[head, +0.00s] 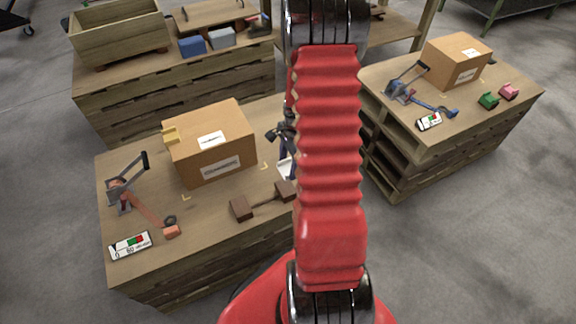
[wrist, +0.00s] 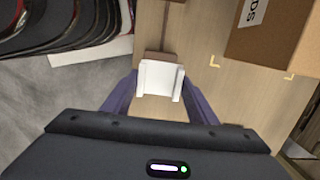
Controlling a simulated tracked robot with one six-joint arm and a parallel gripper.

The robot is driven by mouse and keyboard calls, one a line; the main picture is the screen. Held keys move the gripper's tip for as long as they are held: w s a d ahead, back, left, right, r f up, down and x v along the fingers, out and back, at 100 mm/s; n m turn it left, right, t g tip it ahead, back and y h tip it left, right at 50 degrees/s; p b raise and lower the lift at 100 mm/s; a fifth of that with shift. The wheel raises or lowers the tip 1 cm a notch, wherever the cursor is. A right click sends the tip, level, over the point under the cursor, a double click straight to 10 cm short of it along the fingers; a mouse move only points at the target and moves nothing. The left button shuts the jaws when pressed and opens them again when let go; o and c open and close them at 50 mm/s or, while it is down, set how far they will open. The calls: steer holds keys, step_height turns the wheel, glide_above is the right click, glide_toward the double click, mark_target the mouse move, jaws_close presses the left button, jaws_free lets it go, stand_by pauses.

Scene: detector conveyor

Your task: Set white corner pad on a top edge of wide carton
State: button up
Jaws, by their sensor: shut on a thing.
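My gripper (wrist: 160,92) is shut on the white corner pad (wrist: 161,78), which sits between its two purple fingers in the wrist view. In the head view the pad (head: 284,169) shows partly behind my red arm, right of the larger carton. That brown carton (head: 240,147), which I take as the wide carton, stands on the near left table; part of it shows at the upper right of the wrist view (wrist: 275,35). The white pad is apart from the carton.
A wooden mallet (head: 240,208) lies in front of the carton. A lever tool (head: 125,190) and a white display (head: 130,246) are at the table's left. The right table holds another carton (head: 457,60), green (head: 488,101) and pink (head: 508,91) pads.

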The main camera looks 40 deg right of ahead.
steer(key=shift+w, duration=0.1)
stand_by(0.3)
steer(key=w+a+r+n, duration=0.5)
steer(key=a+r+n, duration=0.1)
steer(key=a, duration=0.3)
steer(key=w+a+r+n+g+h, duration=0.1)
steer(key=w+a+r+n, duration=0.4)
steer(key=a+n, duration=0.3)
steer(key=w+a+r+n, duration=0.6)
steer(key=a+r+n, duration=0.1)
steer(key=a, duration=0.3)
steer(key=shift+a+r+g, duration=0.15)
steer(key=shift+a+g, duration=0.15)
steer(key=shift+g, duration=0.1)
